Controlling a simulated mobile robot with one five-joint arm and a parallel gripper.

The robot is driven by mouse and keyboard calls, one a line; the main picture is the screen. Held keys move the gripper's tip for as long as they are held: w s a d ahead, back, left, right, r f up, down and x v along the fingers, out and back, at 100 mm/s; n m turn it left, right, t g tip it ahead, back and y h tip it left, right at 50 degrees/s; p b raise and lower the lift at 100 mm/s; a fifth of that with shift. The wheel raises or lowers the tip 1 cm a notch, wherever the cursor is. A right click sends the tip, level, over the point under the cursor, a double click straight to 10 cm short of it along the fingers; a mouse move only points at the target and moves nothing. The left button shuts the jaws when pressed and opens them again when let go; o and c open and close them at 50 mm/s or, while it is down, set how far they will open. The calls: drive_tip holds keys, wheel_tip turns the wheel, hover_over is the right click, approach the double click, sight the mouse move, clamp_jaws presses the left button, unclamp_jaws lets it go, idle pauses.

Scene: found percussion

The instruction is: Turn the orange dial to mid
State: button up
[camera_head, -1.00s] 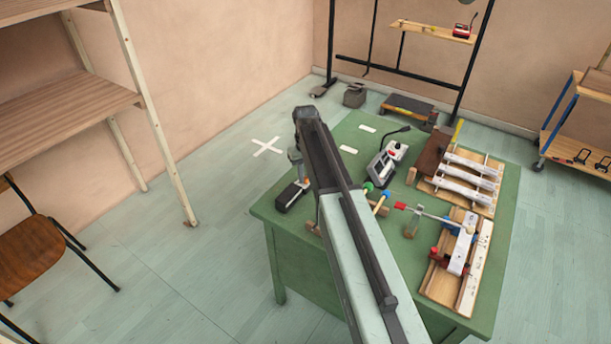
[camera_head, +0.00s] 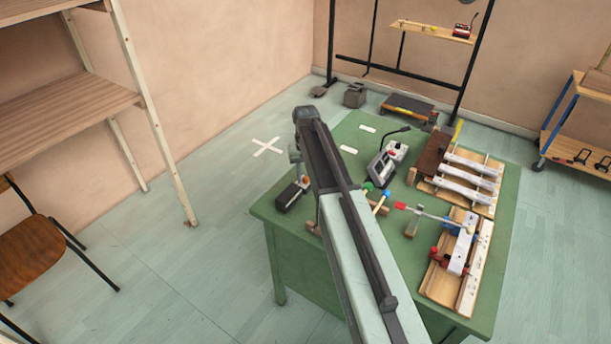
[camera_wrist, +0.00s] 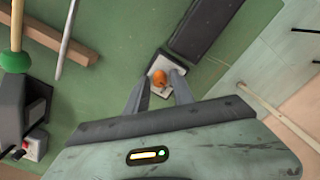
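The orange dial (camera_wrist: 159,77) sits on a small pale plate (camera_wrist: 167,91) on the green table in the wrist view. In the head view a small orange spot of it (camera_head: 305,179) shows beside my gripper at the table's left edge. My gripper (camera_wrist: 161,76) points at the dial, with one finger on each side of it. The fingers stand apart, with a little of the pale plate showing between them and the dial. I cannot tell whether either finger touches it. The dial's setting is too small to read.
A black box (camera_head: 288,196) lies close to the dial. A grey device with a red button (camera_head: 386,166), mallets (camera_head: 381,204) and wooden bar instruments (camera_head: 466,180) stand further right on the green table (camera_head: 300,245).

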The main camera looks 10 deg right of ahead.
sight(305, 178)
drive_tip(key=shift+o, duration=0.2)
wheel_tip(305, 178, up, 8)
drive_tip(key=p, duration=0.8)
drive_tip(key=shift+a+f, duration=0.1)
